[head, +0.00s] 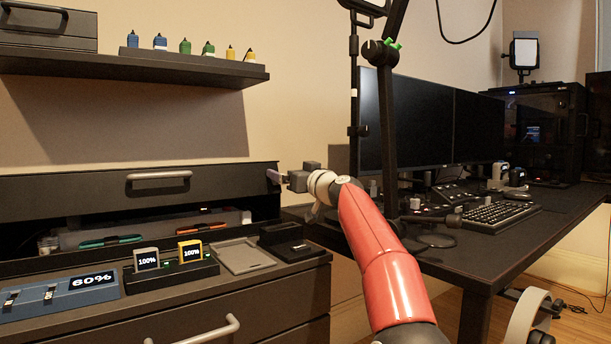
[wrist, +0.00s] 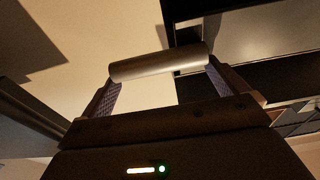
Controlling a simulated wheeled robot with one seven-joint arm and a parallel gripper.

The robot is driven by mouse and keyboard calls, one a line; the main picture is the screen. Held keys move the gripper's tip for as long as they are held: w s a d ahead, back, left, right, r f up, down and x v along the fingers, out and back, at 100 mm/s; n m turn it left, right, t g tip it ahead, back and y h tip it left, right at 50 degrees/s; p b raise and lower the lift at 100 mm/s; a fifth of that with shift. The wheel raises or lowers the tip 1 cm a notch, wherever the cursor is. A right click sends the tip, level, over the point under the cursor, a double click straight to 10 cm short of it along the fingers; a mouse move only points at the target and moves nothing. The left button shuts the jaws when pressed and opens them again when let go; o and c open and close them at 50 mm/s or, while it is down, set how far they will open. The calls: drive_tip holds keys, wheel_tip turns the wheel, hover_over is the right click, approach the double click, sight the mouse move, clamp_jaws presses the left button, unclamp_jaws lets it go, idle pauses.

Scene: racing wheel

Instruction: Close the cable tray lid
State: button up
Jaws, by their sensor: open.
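The cable tray lid (head: 75,194) is a long dark panel with a light metal handle (head: 159,175) on its front, at the left of the head view. It stands raised over a dark open gap. The tray (head: 150,230) beneath shows a grey interior with green and orange items. My gripper (head: 273,177) is at the lid's right end, right of the handle; whether it touches the lid is unclear. In the wrist view, the fingers (wrist: 163,82) are spread apart. A pale rounded bar (wrist: 158,63) spans the view at their tips; I cannot tell what it belongs to.
A blue-grey charger (head: 60,298), a battery dock (head: 170,275) and a flat grey plate (head: 242,256) sit on the cabinet top before the tray. A shelf (head: 130,66) with small bottles hangs above. The desk (head: 510,235) with monitors stands right.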

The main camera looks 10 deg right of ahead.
drive_tip(key=r+v, duration=0.1)
drive_tip(key=v, duration=0.6)
drive_tip(key=shift+s, duration=0.25)
drive_tip(key=shift+d+r, duration=0.1)
